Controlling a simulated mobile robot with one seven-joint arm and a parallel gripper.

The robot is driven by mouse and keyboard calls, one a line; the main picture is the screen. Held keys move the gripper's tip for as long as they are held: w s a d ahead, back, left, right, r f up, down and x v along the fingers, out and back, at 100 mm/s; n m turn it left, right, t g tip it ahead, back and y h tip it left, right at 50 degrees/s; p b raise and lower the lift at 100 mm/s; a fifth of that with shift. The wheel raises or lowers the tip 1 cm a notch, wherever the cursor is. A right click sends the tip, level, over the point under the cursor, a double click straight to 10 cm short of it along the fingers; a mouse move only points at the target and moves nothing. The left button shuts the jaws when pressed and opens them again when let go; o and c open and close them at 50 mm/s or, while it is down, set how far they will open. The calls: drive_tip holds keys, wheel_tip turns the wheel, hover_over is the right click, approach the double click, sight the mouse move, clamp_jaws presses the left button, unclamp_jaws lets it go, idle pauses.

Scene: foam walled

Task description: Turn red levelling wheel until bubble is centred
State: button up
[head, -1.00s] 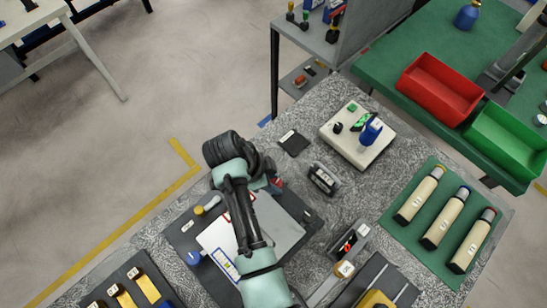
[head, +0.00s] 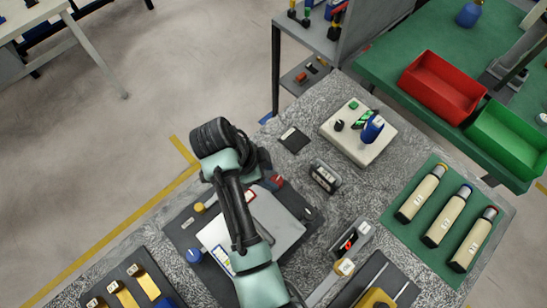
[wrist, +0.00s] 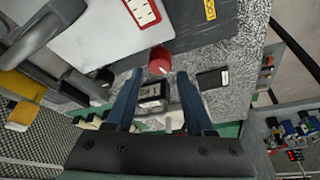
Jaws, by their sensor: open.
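The red levelling wheel (head: 277,181) sits at the upper right corner of a dark base that carries a grey plate (head: 278,225). In the wrist view the red wheel (wrist: 159,60) shows just beyond and between the fingertips of my gripper (wrist: 158,73). My gripper is open, with nothing held; I cannot tell whether a finger touches the wheel. In the head view my arm hides most of the gripper and part of the plate. A yellow wheel (head: 199,207) and a blue wheel (head: 194,255) are at the left side. I cannot make out a bubble.
A small black-and-grey device (head: 324,177) stands right of the red wheel. A black card (head: 293,139) lies above it. A white box (head: 360,150) with a blue part, and a green mat (head: 413,218) with several cylinders, are farther right. Bare grey tabletop lies between them.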

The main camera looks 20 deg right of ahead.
drive_tip(key=p+v, duration=0.2)
drive_tip(key=v, duration=0.7)
drive_tip(key=shift+r, duration=0.25)
drive_tip(key=shift+a, duration=0.1)
drive_tip(key=w+a+r+n+t+y, duration=0.15)
drive_tip(key=w+r+n+t, duration=0.55)
drive_tip(key=w+r+t, duration=0.85)
wheel_tip(320, 180, up, 22)
drive_tip(key=a+n+t, duration=0.2)
drive_tip(key=n+t, duration=0.1)
drive_tip(key=n, duration=0.2)
drive_tip(key=s+a+r+n+t+y, duration=0.1)
drive_tip(key=s+r+n+t, duration=0.3)
drive_tip(key=s+r, duration=0.4)
drive_tip(key=s+a+r+n+t+y, duration=0.2)
drive_tip(key=s+r+n+t, duration=0.2)
drive_tip(key=s+r, duration=0.4)
wheel_tip(320, 180, up, 6)
drive_tip(key=shift+a+t+b, duration=0.25)
drive_tip(key=shift+t+b, duration=0.2)
drive_tip(key=shift+t, duration=0.4)
